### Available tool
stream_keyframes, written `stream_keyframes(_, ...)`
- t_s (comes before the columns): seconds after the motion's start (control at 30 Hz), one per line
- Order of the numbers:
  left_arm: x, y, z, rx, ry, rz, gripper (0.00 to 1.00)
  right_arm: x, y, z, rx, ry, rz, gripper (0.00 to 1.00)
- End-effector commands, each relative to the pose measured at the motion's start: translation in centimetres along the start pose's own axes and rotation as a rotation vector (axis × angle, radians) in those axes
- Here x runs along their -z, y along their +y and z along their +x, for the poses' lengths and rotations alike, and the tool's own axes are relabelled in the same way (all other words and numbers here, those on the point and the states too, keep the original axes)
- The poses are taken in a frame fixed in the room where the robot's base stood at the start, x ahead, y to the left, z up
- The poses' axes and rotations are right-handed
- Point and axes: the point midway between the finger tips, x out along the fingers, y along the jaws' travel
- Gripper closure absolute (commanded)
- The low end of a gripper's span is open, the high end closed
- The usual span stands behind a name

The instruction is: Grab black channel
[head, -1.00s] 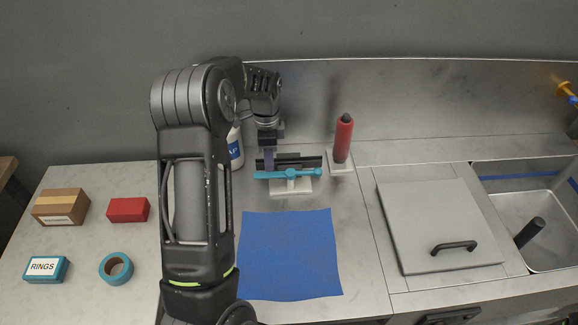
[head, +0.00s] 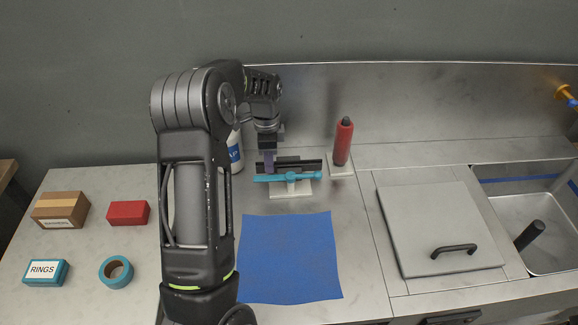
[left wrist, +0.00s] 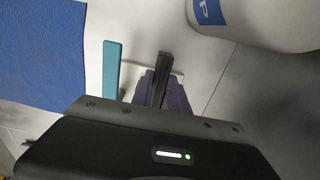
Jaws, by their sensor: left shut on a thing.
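The black channel (head: 305,164) is a dark straight bar behind a turquoise bar (head: 300,177) on a pale stand (head: 292,189). My left gripper (head: 268,162) reaches down from above and is shut on the channel near its left end. In the left wrist view the channel (left wrist: 161,72) runs out from between the purplish fingers, next to the turquoise bar (left wrist: 112,68). The fingertips are partly hidden, and I cannot tell whether the channel is clear of its support. My right gripper is not in view.
A red bottle (head: 343,143) stands right of the stand. A white bottle (head: 235,155) is close on the left, partly behind my arm. A blue mat (head: 290,255) lies flat in front. A lidded panel (head: 430,220) and a sink (head: 520,205) are at right.

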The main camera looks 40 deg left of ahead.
Motion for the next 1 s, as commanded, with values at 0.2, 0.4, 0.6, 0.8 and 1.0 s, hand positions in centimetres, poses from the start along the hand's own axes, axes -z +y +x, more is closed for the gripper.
stream_keyframes(0.2, 0.0, 0.0, 0.0, 0.000, 0.000, 0.000, 1.00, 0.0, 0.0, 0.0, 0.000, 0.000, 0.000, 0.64)
stream_keyframes(0.4, 0.0, 0.0, 0.0, 0.001, 0.000, 0.000, 1.00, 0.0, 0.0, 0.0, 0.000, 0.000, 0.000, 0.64)
stream_keyframes(0.6, 0.0, 0.0, -0.4, 0.001, 0.000, 0.000, 1.00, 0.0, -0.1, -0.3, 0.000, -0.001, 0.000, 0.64)
stream_keyframes(0.8, 0.0, 0.0, -3.2, 0.001, 0.001, 0.000, 1.00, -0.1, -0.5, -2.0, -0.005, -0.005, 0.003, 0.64)
stream_keyframes(1.0, 0.1, -0.1, -6.9, 0.003, 0.001, 0.001, 1.00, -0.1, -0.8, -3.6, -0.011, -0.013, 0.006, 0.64)
